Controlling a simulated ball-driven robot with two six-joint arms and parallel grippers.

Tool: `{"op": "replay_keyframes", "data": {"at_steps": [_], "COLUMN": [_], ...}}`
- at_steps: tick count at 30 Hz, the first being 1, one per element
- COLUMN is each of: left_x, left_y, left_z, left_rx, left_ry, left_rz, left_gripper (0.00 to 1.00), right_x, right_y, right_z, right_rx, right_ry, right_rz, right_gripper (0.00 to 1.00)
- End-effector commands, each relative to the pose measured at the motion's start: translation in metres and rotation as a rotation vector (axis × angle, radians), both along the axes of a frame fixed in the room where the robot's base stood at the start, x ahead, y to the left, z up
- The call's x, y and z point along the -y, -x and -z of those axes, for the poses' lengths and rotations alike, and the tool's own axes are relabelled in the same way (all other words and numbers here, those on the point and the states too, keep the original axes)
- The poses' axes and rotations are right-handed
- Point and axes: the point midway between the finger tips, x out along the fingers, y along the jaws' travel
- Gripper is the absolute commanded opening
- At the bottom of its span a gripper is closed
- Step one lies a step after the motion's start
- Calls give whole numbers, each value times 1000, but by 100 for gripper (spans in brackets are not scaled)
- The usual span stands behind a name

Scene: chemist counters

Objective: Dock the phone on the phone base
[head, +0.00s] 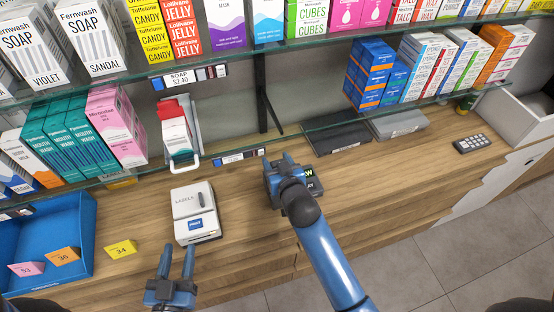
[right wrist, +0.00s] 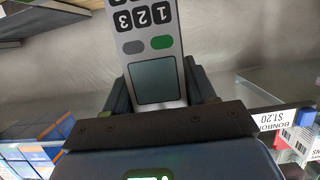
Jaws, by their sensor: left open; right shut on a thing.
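My right gripper (head: 278,163) is over the wooden counter, right of the white label printer. In the right wrist view its jaws are shut on the phone (right wrist: 154,60), a grey handset with black number keys, a green key and a dark screen. The phone is hidden behind the gripper in the head view. My left gripper (head: 177,262) is open and empty, just below the label printer in the picture. I cannot make out the phone base for certain in either view.
The label printer (head: 195,212) and a blue tray (head: 78,238) stand at left. A red-and-white carton holder (head: 178,135) is behind. A dark flat box (head: 338,135), grey flat box (head: 398,122) and dark keypad (head: 474,143) lie at right. Glass shelves (head: 225,152) overhang the counter (head: 372,180).

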Motion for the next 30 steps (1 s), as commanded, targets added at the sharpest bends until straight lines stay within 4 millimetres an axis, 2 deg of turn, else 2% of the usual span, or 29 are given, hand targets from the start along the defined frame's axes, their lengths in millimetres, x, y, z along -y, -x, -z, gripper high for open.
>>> {"op": "replay_keyframes", "data": {"at_steps": [12, 13, 17, 18, 30], "left_x": [0, 0, 0, 0, 0], "left_y": [0, 0, 0, 0, 0], "left_z": [3, 2, 1, 1, 1], "left_rx": [0, 0, 0, 0, 0], "left_ry": [0, 0, 0, 0, 0], "left_rz": [0, 0, 0, 0, 0], "left_gripper": [43, 43, 43, 43, 43], "right_x": [0, 0, 0, 0, 1], "right_y": [0, 0, 0, 0, 3], "right_z": [4, 4, 3, 3, 1], "right_rx": [3, 2, 2, 2, 2], "right_ry": [-1, -1, -1, -1, -1], "right_rz": [0, 0, 0, 0, 0], "right_gripper": [0, 58, 78, 81, 81]}}
